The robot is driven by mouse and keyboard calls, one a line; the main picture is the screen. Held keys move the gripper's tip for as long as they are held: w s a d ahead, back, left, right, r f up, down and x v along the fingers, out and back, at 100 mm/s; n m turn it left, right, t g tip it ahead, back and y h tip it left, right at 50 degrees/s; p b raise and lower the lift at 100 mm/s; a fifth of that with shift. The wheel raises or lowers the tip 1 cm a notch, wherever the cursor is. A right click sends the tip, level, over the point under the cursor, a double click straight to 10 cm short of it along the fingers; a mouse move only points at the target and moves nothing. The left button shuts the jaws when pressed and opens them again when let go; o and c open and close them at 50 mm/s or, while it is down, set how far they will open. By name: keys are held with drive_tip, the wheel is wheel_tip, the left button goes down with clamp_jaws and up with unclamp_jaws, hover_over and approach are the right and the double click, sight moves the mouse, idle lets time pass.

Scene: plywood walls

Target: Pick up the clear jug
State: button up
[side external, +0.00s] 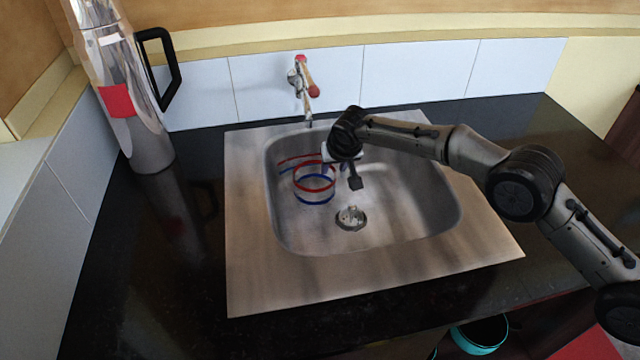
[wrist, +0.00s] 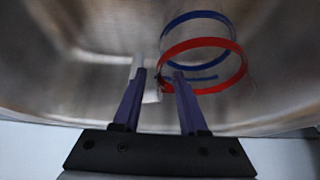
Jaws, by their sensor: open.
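The clear jug (side external: 315,184) stands in the sink basin, left of the drain; its body is see-through, and mainly its red and blue bands show. In the wrist view the jug (wrist: 240,66) is at the upper right, seen as a red ring and a blue ring. My gripper (side external: 354,184) is over the basin, just right of the jug in the side view. In the wrist view my gripper (wrist: 160,76) has its two fingers apart, with the right fingertip overlapping the red ring's lower left edge. Whether that finger touches the jug, I cannot tell.
The steel sink (side external: 250,270) is set in a black counter (side external: 120,290). A tap (side external: 302,85) is on the tiled wall behind it. A tall metal flask (side external: 140,125) with a black handle stands at the left. The basin around the drain (side external: 350,217) is clear.

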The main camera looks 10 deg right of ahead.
clamp_jaws()
idle(1.4)
